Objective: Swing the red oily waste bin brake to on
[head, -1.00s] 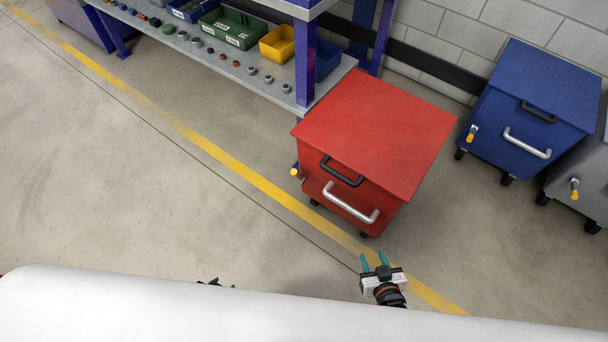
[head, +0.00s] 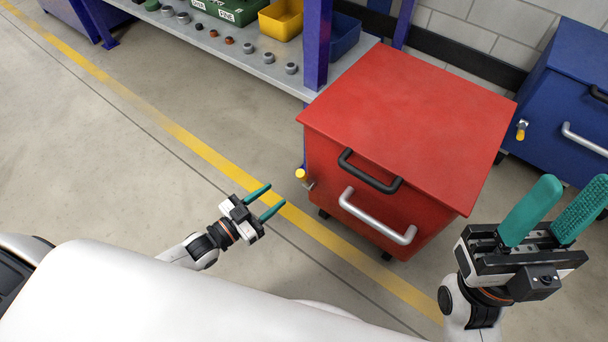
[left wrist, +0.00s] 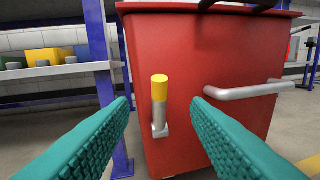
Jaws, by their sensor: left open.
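The red oily waste bin (head: 400,110) stands on the floor right of centre in the head view. Its brake lever, with a yellow grip (head: 301,175), is at the bin's left front edge. In the left wrist view the lever (left wrist: 159,88) stands upright, yellow end up, between my finger lines and beyond them. My left gripper (head: 265,202) is open and empty, left of and short of the lever, pointing toward it. My right gripper (head: 555,208) is open and empty, in front of the bin at right.
The bin has a silver handle (head: 377,217) and a black lid handle (head: 369,172). A blue bin (head: 565,95) stands at right. A shelf (head: 235,45) with tubs and small parts is behind left. A yellow floor line (head: 185,138) crosses clear floor at left.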

